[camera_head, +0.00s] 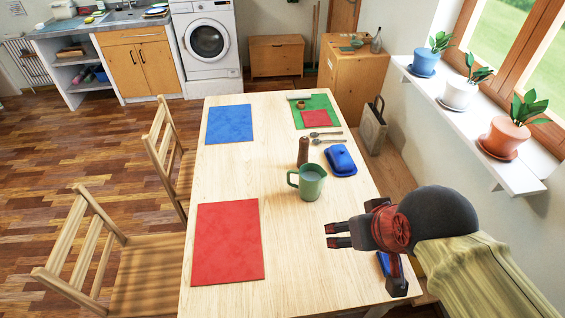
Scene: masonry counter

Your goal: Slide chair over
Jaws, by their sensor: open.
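Two wooden chairs stand along the left side of the table (228,178). The near chair (150,272) is at the lower left, with its slatted back to the left and its seat beside the table edge. The far chair (185,182) is further back, its seat partly hidden by the tabletop. My gripper (330,236) is open and empty over the right part of the table, pointing left. It is apart from both chairs, with the tabletop between.
On the table are a green mug (310,182), a brown shaker (303,151), a blue butter dish (341,160), forks (328,137), and red (227,243), blue (230,124) and green (322,104) mats. A sill (470,120) with plants borders the right. Floor (60,165) is free at left.

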